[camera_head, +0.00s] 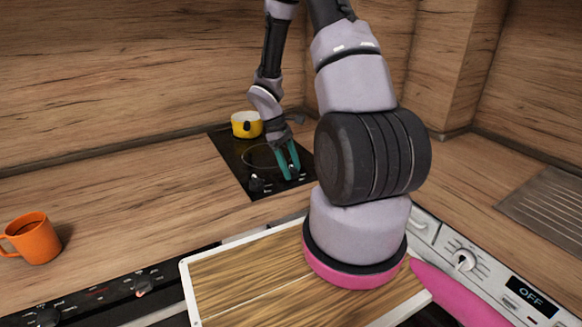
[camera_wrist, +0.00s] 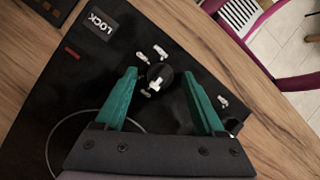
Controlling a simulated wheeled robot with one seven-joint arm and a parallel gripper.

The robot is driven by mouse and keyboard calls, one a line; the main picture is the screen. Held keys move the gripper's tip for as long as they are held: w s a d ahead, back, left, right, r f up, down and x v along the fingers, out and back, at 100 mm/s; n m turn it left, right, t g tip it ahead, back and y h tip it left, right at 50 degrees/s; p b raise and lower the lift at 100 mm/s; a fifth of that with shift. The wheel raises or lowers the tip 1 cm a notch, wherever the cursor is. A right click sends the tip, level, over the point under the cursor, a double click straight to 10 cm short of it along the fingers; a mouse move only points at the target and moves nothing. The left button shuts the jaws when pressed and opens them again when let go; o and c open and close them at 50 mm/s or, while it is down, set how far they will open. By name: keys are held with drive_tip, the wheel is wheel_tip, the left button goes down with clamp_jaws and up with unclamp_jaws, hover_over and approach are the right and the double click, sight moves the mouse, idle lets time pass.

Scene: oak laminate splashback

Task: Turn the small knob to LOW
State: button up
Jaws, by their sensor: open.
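The black hob (camera_head: 232,158) lies in the worktop, with its dark control knobs along the front edge. In the wrist view a round black knob (camera_wrist: 165,70) with a white pointer stands between the fingertips of my gripper (camera_wrist: 160,74). Small white labels surround it, too small to read. Part of another dark knob (camera_wrist: 232,126) shows beside the right finger. My gripper is open, with a gap on both sides of the near knob. In the head view my gripper (camera_head: 288,172) is over the hob's front edge, and a knob (camera_head: 257,184) stands to its left.
A yellow pot (camera_head: 246,124) stands at the hob's back. A LOCK label (camera_wrist: 98,24) is on the hob. An orange mug (camera_head: 34,240) is at left; a wooden board (camera_head: 240,285) lies in front. A white panel with a dial (camera_head: 464,260) and OFF display is at right.

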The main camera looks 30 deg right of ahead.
clamp_jaws()
drive_tip(key=shift+m, duration=0.3)
drive_tip(key=m+y, duration=0.1)
drive_tip(key=m, duration=0.3)
drive_tip(key=shift+d+g+y, duration=0.2)
drive_tip(key=shift+g+y, duration=0.1)
drive_tip(key=shift+y, duration=0.1)
drive_tip(key=m+y, duration=0.1)
drive_tip(key=m, duration=0.4)
drive_tip(key=shift+d+y, duration=0.15)
drive_tip(key=shift+y, duration=0.25)
unclamp_jaws()
